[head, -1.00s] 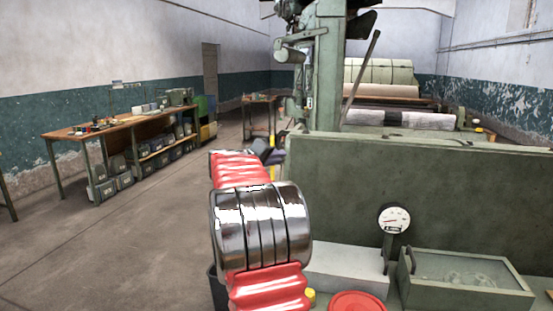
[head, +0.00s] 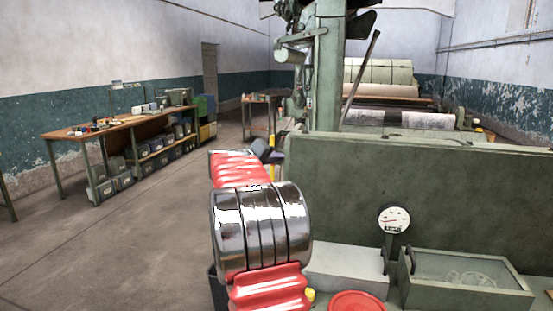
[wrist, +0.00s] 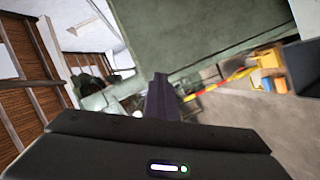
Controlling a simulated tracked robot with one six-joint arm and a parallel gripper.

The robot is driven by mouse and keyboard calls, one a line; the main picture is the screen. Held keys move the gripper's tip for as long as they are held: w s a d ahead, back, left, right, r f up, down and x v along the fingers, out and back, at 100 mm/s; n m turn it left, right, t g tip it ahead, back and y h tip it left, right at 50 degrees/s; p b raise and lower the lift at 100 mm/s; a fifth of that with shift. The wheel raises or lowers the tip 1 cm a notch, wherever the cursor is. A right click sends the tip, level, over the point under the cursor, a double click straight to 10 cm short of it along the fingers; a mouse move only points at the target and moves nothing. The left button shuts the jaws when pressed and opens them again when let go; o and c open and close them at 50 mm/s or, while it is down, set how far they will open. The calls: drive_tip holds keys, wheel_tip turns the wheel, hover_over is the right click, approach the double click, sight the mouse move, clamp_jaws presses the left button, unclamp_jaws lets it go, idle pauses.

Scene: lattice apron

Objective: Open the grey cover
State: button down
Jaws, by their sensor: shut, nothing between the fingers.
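My gripper (wrist: 160,88) shows in the wrist view as dark fingers closed together, with nothing between them. Its dark end also shows partly past my red and chrome arm in the head view (head: 263,150), far behind the near boxes. In the head view, a grey-green box (head: 466,291) stands at the lower right with a flat, scuffed top panel, which looks closed. A plain pale grey block (head: 345,268) sits to its left. I cannot tell for sure which of these is the grey cover. Neither shows in the wrist view, and my gripper is apart from both.
A round gauge (head: 394,220) stands between block and box. A red round lid (head: 358,302) lies at the bottom edge. A long green panel (head: 420,185) rises behind them. A workbench (head: 120,130) with bins stands at left. The floor (head: 130,240) between is clear.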

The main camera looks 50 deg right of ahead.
drive_tip(key=c, duration=2.5)
unclamp_jaws()
drive_tip(key=o, duration=0.7)
drive_tip(key=v, duration=1.3)
drive_tip(key=shift+a, duration=0.4)
